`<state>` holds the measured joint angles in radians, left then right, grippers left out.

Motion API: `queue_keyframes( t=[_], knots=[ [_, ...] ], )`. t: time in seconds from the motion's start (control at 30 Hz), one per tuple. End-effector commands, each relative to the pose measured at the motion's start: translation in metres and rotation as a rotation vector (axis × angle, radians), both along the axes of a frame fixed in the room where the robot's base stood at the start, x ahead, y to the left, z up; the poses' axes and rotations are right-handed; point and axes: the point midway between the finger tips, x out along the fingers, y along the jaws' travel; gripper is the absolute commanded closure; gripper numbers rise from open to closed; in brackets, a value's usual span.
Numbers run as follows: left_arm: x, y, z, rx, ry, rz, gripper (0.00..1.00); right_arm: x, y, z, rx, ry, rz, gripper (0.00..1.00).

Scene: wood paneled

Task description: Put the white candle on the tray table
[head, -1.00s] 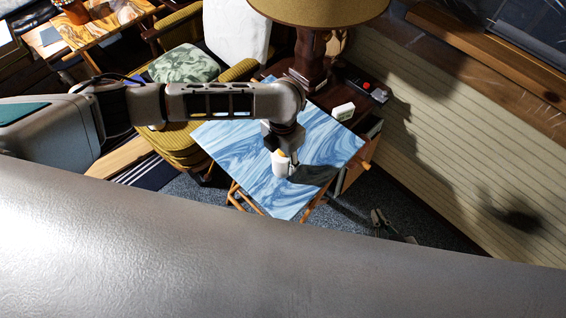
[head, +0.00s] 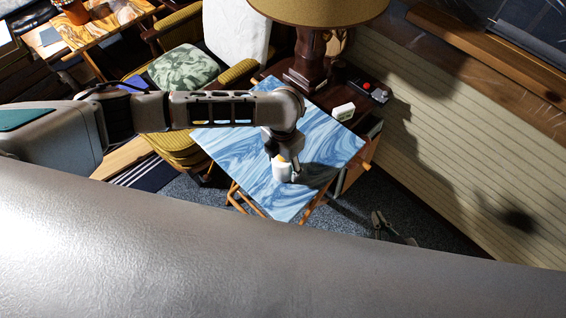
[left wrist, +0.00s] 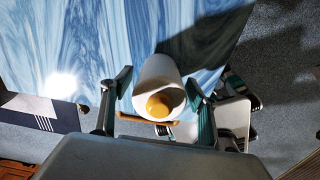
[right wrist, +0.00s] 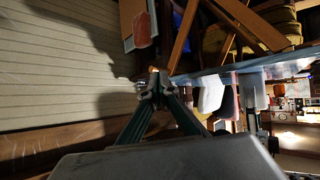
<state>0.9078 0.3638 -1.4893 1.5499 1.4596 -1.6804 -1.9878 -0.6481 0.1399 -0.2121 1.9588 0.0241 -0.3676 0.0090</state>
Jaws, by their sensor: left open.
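The white candle (head: 281,173), with an orange-yellow centre, appears to stand upright on the tray table (head: 237,157), which has a blue and white marbled top and wooden legs. My left gripper (head: 285,164) is open above and around the candle. In the left wrist view the candle (left wrist: 155,74) sits between the two spread fingers (left wrist: 157,84), with a gap showing on its right side. Its contact with the tabletop is hidden there. My right gripper (right wrist: 156,84) is shut and empty; in the head view it is low at the right (head: 381,222), beside the table.
A lamp (head: 310,60) stands on a dark side table behind the tray table, with a small white box (head: 344,111) near it. A cushioned chair (head: 185,68) is at the left. The panelled wall (head: 440,130) bounds the right. The tabletop around the candle is clear.

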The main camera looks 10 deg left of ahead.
Motion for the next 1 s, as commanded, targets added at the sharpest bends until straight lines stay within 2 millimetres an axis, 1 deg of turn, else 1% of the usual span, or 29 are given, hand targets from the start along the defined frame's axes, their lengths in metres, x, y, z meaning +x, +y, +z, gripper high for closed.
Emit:
queue_keyframes(
  t=[0.17,0.4,0.5,0.6,0.7,0.8,1.0],
  knots=[
    [0.002,0.000,0.022,-0.001,-0.004,-0.001,0.40,0.000,0.000,0.005,0.001,-0.002,0.000,1.00],
    [0.002,0.000,0.072,-0.001,-0.004,-0.001,0.40,0.001,-0.001,0.013,-0.001,-0.005,-0.001,1.00],
    [0.002,0.000,0.091,0.000,-0.004,0.000,0.40,0.001,-0.003,0.012,-0.004,0.000,-0.005,1.00],
    [0.001,0.000,0.105,0.001,-0.004,-0.001,0.40,-0.001,-0.007,0.008,-0.011,0.010,-0.010,1.00],
    [0.001,0.000,0.115,0.000,-0.002,0.001,0.40,-0.003,-0.011,0.005,-0.014,0.017,-0.015,1.00],
    [0.000,0.000,0.120,0.000,-0.002,0.000,0.40,-0.003,-0.011,0.005,-0.015,0.018,-0.017,1.00],
    [0.000,0.000,0.122,0.000,0.000,0.000,0.40,-0.003,-0.010,0.005,-0.014,0.018,-0.017,1.00]
  ],
)
